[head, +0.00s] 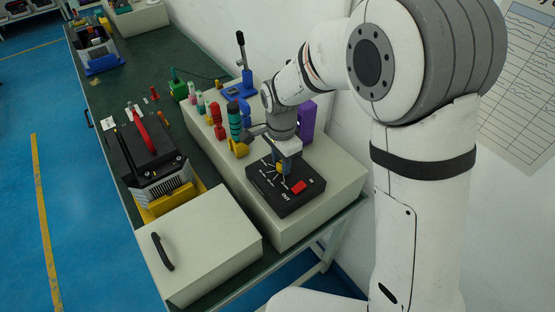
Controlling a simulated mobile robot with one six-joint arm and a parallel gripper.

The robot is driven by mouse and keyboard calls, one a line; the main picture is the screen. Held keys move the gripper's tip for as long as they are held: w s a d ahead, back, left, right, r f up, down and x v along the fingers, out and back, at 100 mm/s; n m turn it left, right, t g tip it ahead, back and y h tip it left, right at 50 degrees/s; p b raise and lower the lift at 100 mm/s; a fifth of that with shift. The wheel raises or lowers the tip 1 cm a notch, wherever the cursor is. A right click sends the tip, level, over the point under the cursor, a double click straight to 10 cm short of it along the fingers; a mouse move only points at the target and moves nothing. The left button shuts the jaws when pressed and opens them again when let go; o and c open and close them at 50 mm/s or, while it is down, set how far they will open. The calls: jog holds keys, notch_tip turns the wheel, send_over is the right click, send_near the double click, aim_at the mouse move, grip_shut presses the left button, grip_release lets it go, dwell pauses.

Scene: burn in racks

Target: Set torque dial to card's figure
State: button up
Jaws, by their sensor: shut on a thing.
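A black control box (288,192) with a dial, pale scale marks and a red patch lies on a raised beige block at the front of the bench. My gripper (284,166) points down over the dial and is shut on its yellowish knob (280,168). The gripper hides most of the dial, and its exact setting is too small to read.
A black device with a red handle (142,131) stands left on a yellow base. A beige box with a black handle (207,246) sits at the front. Several screwdrivers (217,121), a blue lever tool (240,88) and a purple block (306,122) stand near my arm.

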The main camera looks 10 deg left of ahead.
jog(key=shift+w+r, duration=0.15)
jog(key=shift+w, duration=0.05)
dwell(0.6)
jog(key=o, duration=0.9)
jog(key=shift+d, duration=0.15)
jog(key=shift+o, duration=0.3)
notch_tip(320, 180, up, 8)
jog(key=shift+f+b, duration=0.2)
jog(key=shift+b, duration=0.5)
